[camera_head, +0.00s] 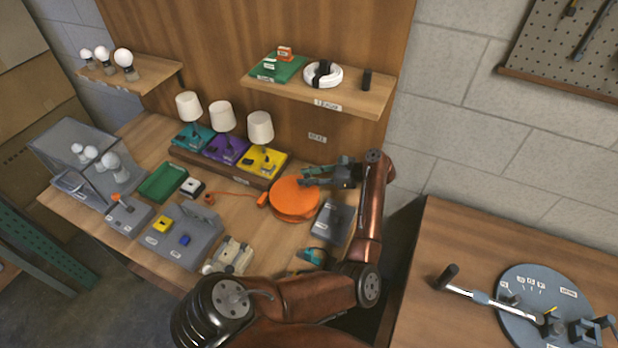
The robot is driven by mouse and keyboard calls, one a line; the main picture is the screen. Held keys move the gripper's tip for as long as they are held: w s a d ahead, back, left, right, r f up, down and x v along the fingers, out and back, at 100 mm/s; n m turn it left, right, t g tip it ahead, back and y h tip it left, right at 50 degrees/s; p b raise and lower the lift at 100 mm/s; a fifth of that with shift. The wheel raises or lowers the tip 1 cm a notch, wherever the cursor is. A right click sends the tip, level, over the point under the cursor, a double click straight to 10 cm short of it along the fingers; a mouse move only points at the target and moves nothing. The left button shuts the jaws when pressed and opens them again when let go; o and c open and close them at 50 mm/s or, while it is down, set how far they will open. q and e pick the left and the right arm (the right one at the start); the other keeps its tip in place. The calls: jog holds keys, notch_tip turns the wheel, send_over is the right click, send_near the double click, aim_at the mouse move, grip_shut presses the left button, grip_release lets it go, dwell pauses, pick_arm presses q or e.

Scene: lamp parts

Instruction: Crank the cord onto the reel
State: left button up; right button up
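The orange reel (293,203) lies flat on the wooden workbench, right of centre. An orange cord (235,203) runs from near it to the left along the bench, with an orange connector (262,200) beside the reel. My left gripper (304,176) comes in from the right and sits over the back edge of the reel, pointing left. Its two fingers show apart. A crank handle is not clearly visible; the fingers may hide it, and I cannot tell whether they touch it. My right gripper does not show.
A grey box (333,220) stands close to the reel's right. Three lamps on coloured bases, the yellow one (263,160) nearest, stand behind the reel. A shelf (350,98) overhangs the back. A grey dial (535,300) with a black-gripped lever lies on the right table.

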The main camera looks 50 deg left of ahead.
pick_arm(q)
jog(key=shift+o, duration=0.7)
jog(key=v, duration=1.2)
